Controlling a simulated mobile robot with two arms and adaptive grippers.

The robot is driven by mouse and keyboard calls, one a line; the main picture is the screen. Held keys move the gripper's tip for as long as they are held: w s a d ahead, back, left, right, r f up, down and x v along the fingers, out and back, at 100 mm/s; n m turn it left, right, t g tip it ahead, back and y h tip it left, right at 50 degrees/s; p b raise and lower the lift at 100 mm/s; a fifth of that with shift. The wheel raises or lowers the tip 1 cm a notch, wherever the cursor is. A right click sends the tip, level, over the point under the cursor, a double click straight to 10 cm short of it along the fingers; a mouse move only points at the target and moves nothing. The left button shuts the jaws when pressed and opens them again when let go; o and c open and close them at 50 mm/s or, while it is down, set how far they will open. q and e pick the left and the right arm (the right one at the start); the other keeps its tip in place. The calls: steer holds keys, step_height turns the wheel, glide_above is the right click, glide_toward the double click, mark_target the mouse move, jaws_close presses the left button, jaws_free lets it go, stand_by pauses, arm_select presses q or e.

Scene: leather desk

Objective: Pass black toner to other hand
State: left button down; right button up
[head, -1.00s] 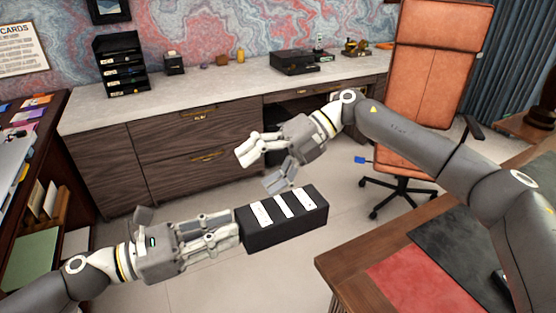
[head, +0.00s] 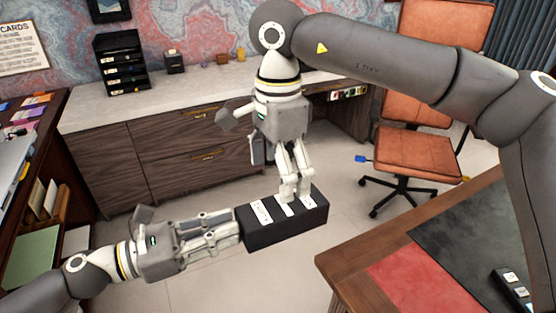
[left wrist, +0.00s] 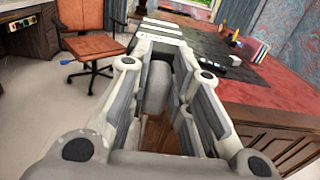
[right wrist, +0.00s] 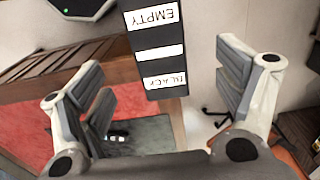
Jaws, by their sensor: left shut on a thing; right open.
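The black toner (head: 260,238) is a long black box with white labels on top, held in the air in the head view. My left gripper (head: 237,228) is shut on its left end. In the right wrist view the toner (right wrist: 156,72) shows labels reading "EMPTY" and "BLACK". My right gripper (head: 295,194) points down over the right part of the toner, its fingers open. In the right wrist view its fingers stand apart on either side of the toner's end; contact cannot be told. In the left wrist view the toner's labelled top (left wrist: 162,32) shows beyond the fingers.
A wooden desk (head: 345,280) with a red and black leather top is at the lower right. A grey counter (head: 150,95) with drawers runs along the back. An orange chair (head: 415,152) stands behind the desk. Dark shelving (head: 60,165) is at the left.

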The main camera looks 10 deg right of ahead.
mark_target(279, 205)
step_height(279, 205, down, 10)
steer(key=shift+r, duration=0.1)
stand_by(0.4)
steer(key=c, duration=1.4)
arm_select(q)
steer(key=c, duration=1.3)
jaws_free()
arm_select(e)
steer(key=shift+o, duration=0.2)
arm_select(q)
steer(key=shift+o, duration=0.2)
